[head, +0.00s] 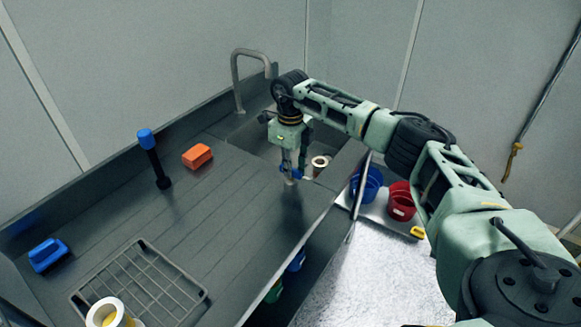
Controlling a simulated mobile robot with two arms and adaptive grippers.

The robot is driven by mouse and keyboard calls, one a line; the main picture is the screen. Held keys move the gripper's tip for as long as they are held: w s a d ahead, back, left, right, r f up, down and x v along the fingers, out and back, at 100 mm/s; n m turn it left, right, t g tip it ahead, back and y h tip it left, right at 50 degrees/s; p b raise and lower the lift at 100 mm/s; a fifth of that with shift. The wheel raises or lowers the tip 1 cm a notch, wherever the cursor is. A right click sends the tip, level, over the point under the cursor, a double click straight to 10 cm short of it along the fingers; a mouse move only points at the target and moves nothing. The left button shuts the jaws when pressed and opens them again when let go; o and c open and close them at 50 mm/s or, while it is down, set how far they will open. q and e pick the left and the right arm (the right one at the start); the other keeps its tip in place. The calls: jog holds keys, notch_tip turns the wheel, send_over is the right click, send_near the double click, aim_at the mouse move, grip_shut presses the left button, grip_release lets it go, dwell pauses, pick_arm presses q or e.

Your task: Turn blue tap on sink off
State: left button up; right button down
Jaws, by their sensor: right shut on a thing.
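My right gripper (290,178) points down at the sink's front edge. It is shut on a small blue part that shows at both sides of its fingers, which looks like the blue tap (283,169); the fingers hide most of it, so its turn position cannot be told. The sink basin (262,138) lies behind the gripper, partly hidden by my right arm. A curved grey spout (235,75) rises at the basin's back. My left gripper is not in view.
A white cup-like piece (320,162) is right of the gripper. The counter holds an orange block (197,156), a blue-topped black upright tool (147,142), a blue brush (48,255), a wire rack (140,285) and a white container (104,314). Blue (368,184) and red (401,200) buckets stand right.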

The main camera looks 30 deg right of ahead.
jog(key=shift+r, duration=0.1)
jog(key=c, duration=1.7)
grip_release()
jog(key=shift+c, duration=0.2)
notch_tip(320, 180, up, 12)
jog(key=shift+s, duration=0.1)
